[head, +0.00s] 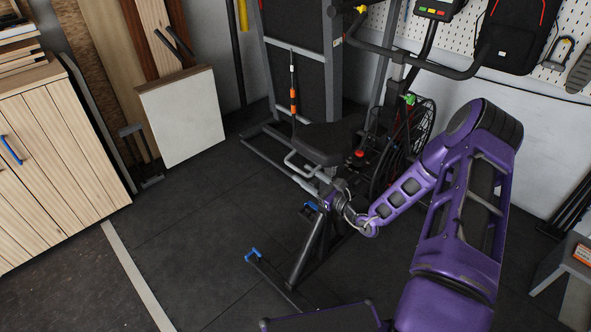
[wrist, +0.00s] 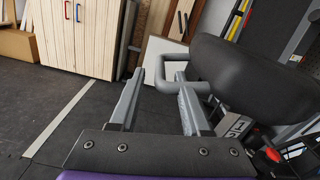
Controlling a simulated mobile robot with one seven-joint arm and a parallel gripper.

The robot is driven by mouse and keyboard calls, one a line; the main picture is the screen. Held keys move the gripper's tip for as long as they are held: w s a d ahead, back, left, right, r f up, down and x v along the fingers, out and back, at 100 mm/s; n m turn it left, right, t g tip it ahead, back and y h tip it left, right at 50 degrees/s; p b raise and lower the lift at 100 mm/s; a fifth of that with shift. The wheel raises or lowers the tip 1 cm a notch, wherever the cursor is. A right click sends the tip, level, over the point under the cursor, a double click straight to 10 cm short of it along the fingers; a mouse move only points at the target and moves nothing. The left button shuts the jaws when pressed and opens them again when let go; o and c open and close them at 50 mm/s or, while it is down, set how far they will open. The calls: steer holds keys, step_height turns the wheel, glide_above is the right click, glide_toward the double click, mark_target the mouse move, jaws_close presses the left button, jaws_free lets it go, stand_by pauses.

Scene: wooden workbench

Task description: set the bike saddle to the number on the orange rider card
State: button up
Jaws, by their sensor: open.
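The bike's black saddle (head: 332,141) sits on its post left of the fan wheel; it fills the right of the wrist view (wrist: 250,75). A grey loop handle (wrist: 160,68) sticks out beneath the saddle. My gripper (wrist: 161,75) is open; in the wrist view the loop's near end shows between the fingertips, and I cannot tell whether they touch it. In the head view my gripper (head: 320,187) is just below the handle (head: 291,163). A plate with dark digits (wrist: 236,126), partly hidden, shows by the post. A small orange card (head: 583,253) lies at the right; its writing is unreadable.
The bike's black frame and rear foot (head: 290,290) stand below my gripper. A red knob (head: 360,153) is near the saddle. A wooden cabinet (head: 55,160) and leaning boards (head: 182,118) are at left. A grey stool (head: 553,268) bears the card. The left floor is clear.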

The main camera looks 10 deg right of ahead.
mark_target(296, 167)
steer(key=shift+x, duration=2.25)
steer(key=shift+c, duration=0.2)
jaws_close()
